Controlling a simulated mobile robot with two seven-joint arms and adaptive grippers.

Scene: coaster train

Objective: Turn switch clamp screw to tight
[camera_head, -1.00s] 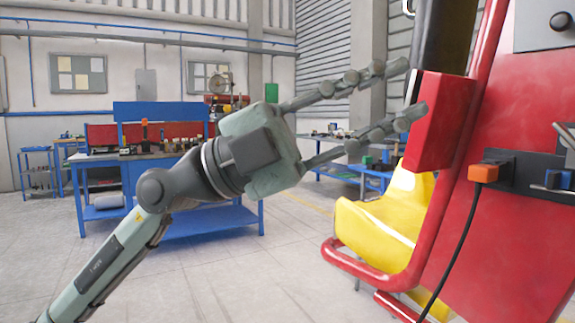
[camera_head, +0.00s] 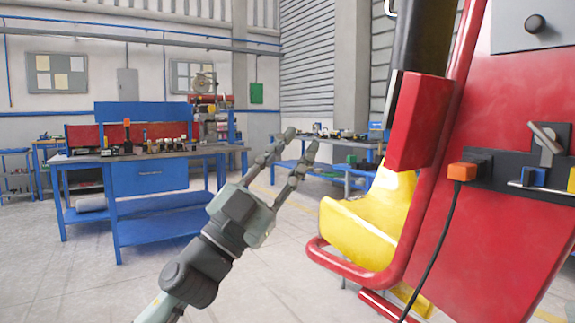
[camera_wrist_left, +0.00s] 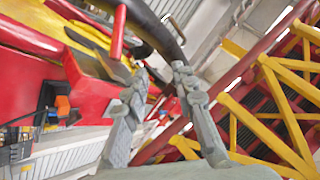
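A grey handle (camera_head: 547,137), perhaps the switch clamp screw, slants on a dark plate at the right edge of the head view. Below it is a black switch block (camera_head: 505,170) with an orange plug (camera_head: 462,172) at its left end and blue and yellow parts. How tight the screw is cannot be told. My left gripper (camera_head: 300,142) is open and empty, in free air well left of the block. The left wrist view shows its two spread fingers (camera_wrist_left: 157,78) with nothing between them, and the orange plug (camera_wrist_left: 62,104) far to their left. My right gripper is not in view.
The red panel (camera_head: 490,240) carries the block, with a black cable (camera_head: 440,250) hanging down. A red box (camera_head: 420,122), a yellow seat (camera_head: 362,235) and a red tube rail (camera_head: 335,262) stand between gripper and block. A blue workbench (camera_head: 150,178) is behind at left.

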